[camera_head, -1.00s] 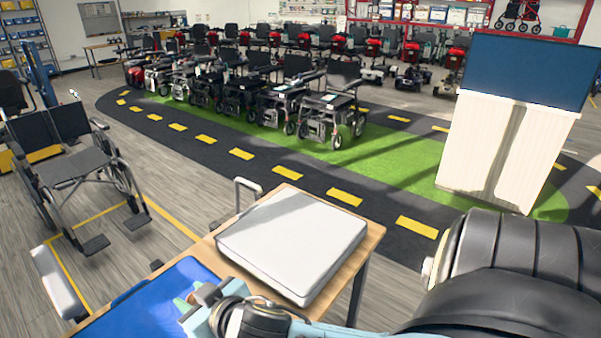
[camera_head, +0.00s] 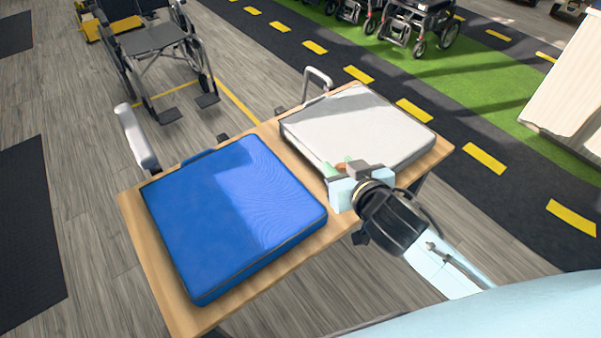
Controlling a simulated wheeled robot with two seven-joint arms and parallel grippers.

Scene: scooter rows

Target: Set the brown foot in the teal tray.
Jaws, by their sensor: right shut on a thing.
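My right gripper (camera_head: 344,169) reaches in from the lower right, above the table near the front edge of the grey-white cushion. It is shut on a small brown thing, which I take to be the brown foot (camera_head: 341,166). Only a little of it shows between the green fingertips, and its shape is mostly hidden. I see no teal tray in this view. My left gripper is not in view.
A wooden table (camera_head: 133,223) bears a blue cushion (camera_head: 230,215) on the left and the grey-white cushion (camera_head: 355,125) on the right. A wheelchair (camera_head: 150,40) stands at the upper left. Grey floor lies around the table.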

